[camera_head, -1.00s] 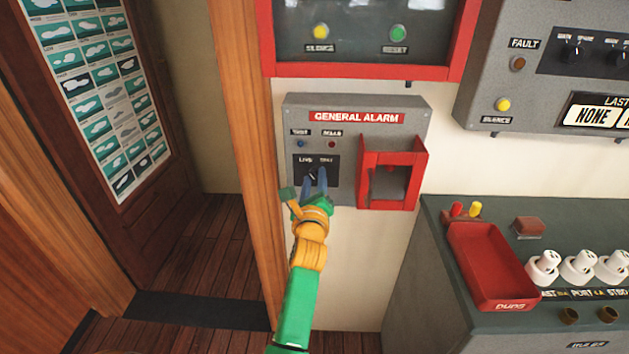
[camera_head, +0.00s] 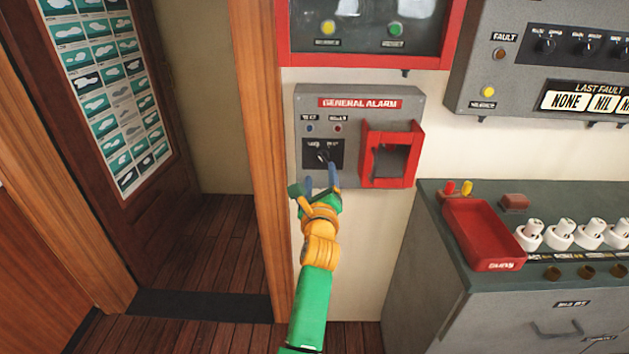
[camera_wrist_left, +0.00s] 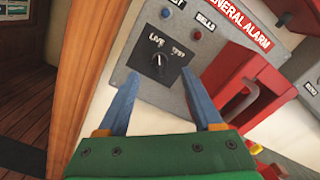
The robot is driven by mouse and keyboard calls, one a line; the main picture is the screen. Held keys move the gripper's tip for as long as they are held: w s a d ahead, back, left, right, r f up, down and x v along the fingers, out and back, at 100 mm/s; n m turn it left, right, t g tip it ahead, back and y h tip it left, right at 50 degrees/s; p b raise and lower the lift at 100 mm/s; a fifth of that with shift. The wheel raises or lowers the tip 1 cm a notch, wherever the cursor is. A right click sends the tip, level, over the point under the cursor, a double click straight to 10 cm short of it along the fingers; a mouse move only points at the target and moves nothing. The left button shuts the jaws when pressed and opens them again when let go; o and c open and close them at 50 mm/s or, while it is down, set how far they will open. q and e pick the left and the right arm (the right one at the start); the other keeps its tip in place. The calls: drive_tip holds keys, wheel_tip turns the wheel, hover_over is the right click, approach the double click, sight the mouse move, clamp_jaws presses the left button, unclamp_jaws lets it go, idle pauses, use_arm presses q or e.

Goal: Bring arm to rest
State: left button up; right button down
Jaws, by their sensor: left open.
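My left gripper (camera_head: 322,186) is in front of the lower left part of the grey general alarm box (camera_head: 350,108). In the left wrist view its two blue fingers (camera_wrist_left: 162,104) are spread apart with nothing between them. The black rotary switch (camera_wrist_left: 158,60), on a dark plate marked LIVE and TEST, lies beyond the fingertips and apart from them. In the head view the fingers partly cover the switch plate (camera_head: 318,148). My right gripper is not in view.
A red open-fronted holder (camera_head: 414,150) juts from the box's right side. A grey console (camera_head: 430,240) with a red tray (camera_head: 482,237) stands at right. A wooden post (camera_head: 262,150) stands close left of the arm. Open floor lies further left.

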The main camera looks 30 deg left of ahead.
use_arm(q)
drive_tip(key=s+d+r+m+t+h, duration=0.3)
drive_tip(key=d+r+m+t+h, duration=0.3)
drive_tip(key=m, duration=1.1)
drive_tip(key=s+d+f+m+h, duration=0.25)
drive_tip(key=d+m+h, duration=0.55)
drive_tip(key=m, duration=0.5)
drive_tip(key=s+d+f+m+g+h, duration=0.2)
drive_tip(key=s+d+f+m+g, duration=0.15)
drive_tip(key=f+m, duration=0.3)
drive_tip(key=s+d+f+m+g+h, duration=0.2)
drive_tip(key=d+f+m+g, duration=0.3)
drive_tip(key=f+m, duration=0.15)
drive_tip(key=s+a+f+m+g+y, duration=0.45)
drive_tip(key=s+f, duration=0.35)
drive_tip(key=s, duration=0.2)
drive_tip(key=s+a+f+m+g+y, duration=0.45)
drive_tip(key=s+f, duration=0.25)
drive_tip(key=s, duration=0.2)
wheel_tip(320, 180, down, 16)
drive_tip(key=s+g, duration=0.2)
drive_tip(key=s+a+f, duration=0.2)
drive_tip(key=s+f, duration=0.9)
drive_tip(key=s, duration=0.1)
drive_tip(key=shift+a+g+h, duration=0.25)
drive_tip(key=shift+g+h, duration=0.05)
drive_tip(key=shift+g, duration=0.15)
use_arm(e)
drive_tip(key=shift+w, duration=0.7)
